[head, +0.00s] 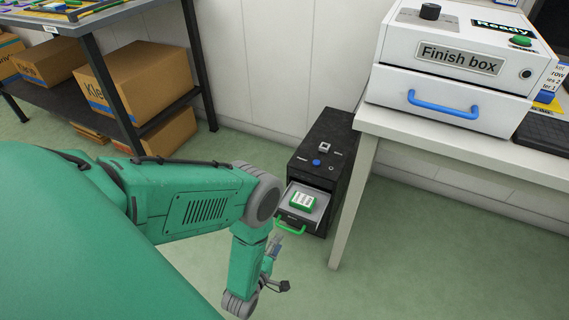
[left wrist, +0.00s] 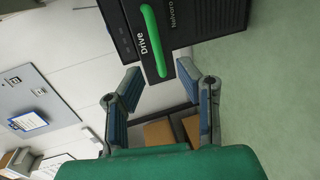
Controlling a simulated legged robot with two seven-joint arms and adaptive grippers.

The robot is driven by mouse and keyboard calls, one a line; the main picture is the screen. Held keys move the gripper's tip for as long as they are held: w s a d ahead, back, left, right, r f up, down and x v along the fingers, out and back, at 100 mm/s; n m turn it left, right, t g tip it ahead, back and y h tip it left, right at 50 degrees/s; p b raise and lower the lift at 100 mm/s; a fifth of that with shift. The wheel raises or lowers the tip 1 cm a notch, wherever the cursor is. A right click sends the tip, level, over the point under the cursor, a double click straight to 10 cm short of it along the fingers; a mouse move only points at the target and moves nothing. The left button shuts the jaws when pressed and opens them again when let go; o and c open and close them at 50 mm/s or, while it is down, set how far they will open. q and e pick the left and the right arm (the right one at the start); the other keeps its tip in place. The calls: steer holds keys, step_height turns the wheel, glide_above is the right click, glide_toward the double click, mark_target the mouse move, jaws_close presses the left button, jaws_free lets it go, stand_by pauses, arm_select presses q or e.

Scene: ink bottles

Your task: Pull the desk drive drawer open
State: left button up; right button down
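The desk drive (head: 328,150) is a black box on the floor beside the white table. Its drawer (head: 318,205) stands out at the front, with a grey tray holding a green and white block (head: 302,202). The green handle (head: 291,229) is on the drawer front; it also shows in the left wrist view (left wrist: 152,38) beside the word "Drive". My left gripper (head: 276,246) is just in front of the handle. In the left wrist view its fingers (left wrist: 159,78) are apart, with the handle's near end between their tips; contact is not clear. My right gripper is not in view.
A white table (head: 430,135) with a Finish box (head: 455,70) and its blue-handled drawer stands right of the drive. A dark shelf (head: 105,122) with cardboard boxes (head: 150,80) stands at the left. The green floor in front of the drive is clear.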

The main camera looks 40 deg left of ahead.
arm_select(q)
steer(key=shift+v, duration=2.3)
steer(key=shift+a, duration=0.15)
